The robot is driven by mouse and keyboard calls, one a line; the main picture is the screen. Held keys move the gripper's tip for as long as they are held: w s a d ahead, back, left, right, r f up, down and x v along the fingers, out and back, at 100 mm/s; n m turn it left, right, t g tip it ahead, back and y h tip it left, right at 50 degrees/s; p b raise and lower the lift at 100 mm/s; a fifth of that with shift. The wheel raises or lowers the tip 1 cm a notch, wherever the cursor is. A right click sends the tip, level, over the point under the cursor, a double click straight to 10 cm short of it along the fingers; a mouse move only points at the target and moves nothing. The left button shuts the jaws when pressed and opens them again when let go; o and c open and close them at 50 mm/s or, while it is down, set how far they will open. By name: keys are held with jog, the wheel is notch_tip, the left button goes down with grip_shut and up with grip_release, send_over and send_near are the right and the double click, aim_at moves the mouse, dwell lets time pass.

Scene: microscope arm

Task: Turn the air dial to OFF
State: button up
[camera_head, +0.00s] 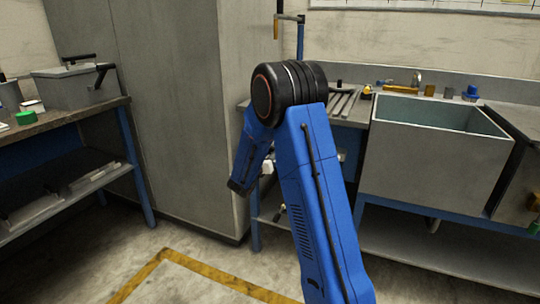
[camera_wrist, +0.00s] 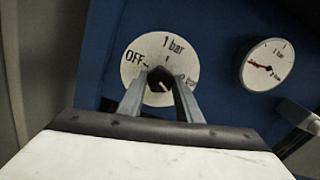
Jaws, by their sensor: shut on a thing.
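The air dial (camera_wrist: 132,68) is a round white plate on a dark blue panel in the wrist view. It is marked OFF at the left, 1 bar at the top and 2 bar at the right, partly covered. Its small black knob (camera_wrist: 160,78) sits in the middle, with a pale mark at its lower right. My gripper (camera_wrist: 160,91) has its two grey fingers around the knob, one on each side, and is shut on it. In the head view my blue arm hides the dial and most of the gripper.
A round white gauge (camera_wrist: 268,62) with a red needle pointing left sits right of the dial. A grey metal part (camera_wrist: 300,117) juts in below it. In the head view, a grey sink (camera_head: 435,155) stands right and a workbench (camera_head: 60,125) left.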

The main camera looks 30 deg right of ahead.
jog(key=shift+f, duration=0.15)
jog(key=o, duration=1)
jog(key=shift+o, duration=0.2)
jog(key=shift+a, duration=0.1)
jog(key=v, duration=1.7)
jog(key=shift+s, duration=0.2)
jog(key=shift+a, duration=0.15)
